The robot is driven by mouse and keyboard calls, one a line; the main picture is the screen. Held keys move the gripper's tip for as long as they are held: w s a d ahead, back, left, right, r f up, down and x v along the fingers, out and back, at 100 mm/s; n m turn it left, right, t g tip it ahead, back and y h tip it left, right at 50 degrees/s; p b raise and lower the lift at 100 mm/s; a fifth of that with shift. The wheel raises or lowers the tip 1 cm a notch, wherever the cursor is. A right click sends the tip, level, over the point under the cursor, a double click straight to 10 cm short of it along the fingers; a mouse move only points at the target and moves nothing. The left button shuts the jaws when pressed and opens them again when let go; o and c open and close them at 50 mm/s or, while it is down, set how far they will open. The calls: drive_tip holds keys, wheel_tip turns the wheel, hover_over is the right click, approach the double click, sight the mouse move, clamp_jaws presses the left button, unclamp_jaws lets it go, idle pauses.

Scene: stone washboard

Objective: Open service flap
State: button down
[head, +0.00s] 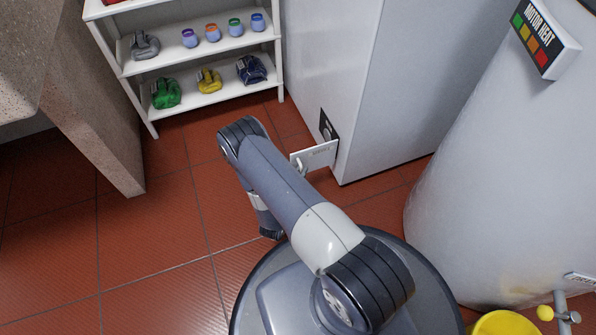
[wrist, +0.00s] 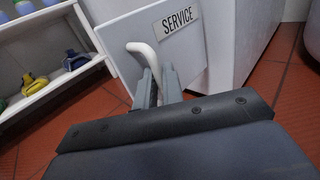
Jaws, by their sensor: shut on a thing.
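The service flap (head: 318,155) is a white plate standing swung out from the lower side of a white cabinet (head: 335,70). A dark opening (head: 327,125) with a round part in it shows behind the flap. In the wrist view the flap (wrist: 118,38) carries a SERVICE label (wrist: 178,33) and a white bent handle (wrist: 143,50). My gripper (wrist: 157,88) is shut on the handle, with one grey finger on each side. In the head view my arm hides most of my gripper.
A white shelf (head: 200,48) with several jars and bundled cloths stands at the back left. A speckled stone block (head: 85,110) is at the left. A large white tank (head: 510,170) and a yellow bucket (head: 497,322) are at the right. The red tiled floor (head: 150,240) is clear at the left.

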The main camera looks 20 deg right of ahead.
drive_tip(key=shift+s+d, duration=0.45)
drive_tip(key=shift+d, duration=0.05)
drive_tip(key=c, duration=1.5)
unclamp_jaws()
drive_tip(key=shift+w+t+y, duration=0.1)
drive_tip(key=shift+t+y, duration=0.2)
drive_tip(key=shift+a+n, duration=0.1)
drive_tip(key=shift+n, duration=0.2)
drive_tip(key=shift+a, duration=0.2)
